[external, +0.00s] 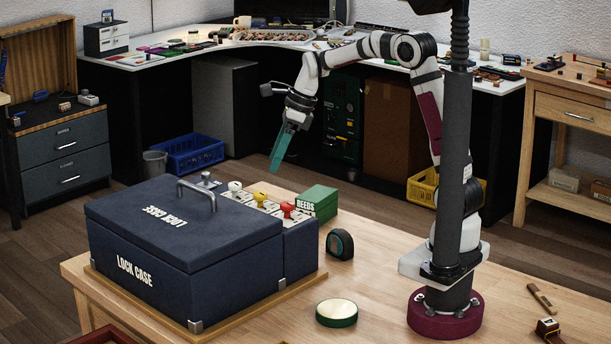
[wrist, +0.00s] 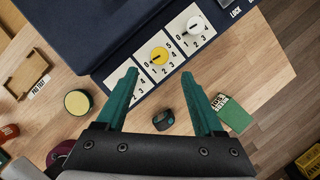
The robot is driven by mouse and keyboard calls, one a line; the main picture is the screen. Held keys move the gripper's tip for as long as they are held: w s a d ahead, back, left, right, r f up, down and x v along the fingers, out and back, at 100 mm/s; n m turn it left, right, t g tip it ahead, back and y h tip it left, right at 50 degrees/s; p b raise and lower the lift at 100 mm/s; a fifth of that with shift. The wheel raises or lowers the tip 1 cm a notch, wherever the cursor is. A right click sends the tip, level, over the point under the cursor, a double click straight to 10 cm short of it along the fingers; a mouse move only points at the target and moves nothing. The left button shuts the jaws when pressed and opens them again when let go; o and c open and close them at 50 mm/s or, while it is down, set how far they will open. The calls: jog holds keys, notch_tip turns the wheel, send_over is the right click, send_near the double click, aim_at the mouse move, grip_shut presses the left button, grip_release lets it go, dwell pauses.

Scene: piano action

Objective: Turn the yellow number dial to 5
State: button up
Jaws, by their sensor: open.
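The yellow number dial (external: 260,198) sits on the side ledge of the dark blue lock case (external: 130,270), between a white dial (external: 235,187) and a red dial (external: 288,208). In the wrist view the yellow dial (wrist: 160,56) stands on a white plate printed with numbers; its setting is too small to read surely. My gripper (external: 277,168) is above the dials, pointing down, with teal fingers. In the wrist view my gripper (wrist: 160,76) is open and empty, apart from the yellow dial. The white dial (wrist: 196,25) shows clear; the red dial is hidden by the left finger.
A green reeds box (external: 318,202) stands just beside the dial ledge. A dark round-cornered object (external: 340,244) and a green-rimmed round tin (external: 337,312) lie on the wooden table. The case's lid handle (external: 197,192) sticks up behind the dials.

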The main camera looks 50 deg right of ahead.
aim_at(261, 193)
jog(key=x, duration=0.8)
jog(key=shift+f, duration=0.2)
grip_shut()
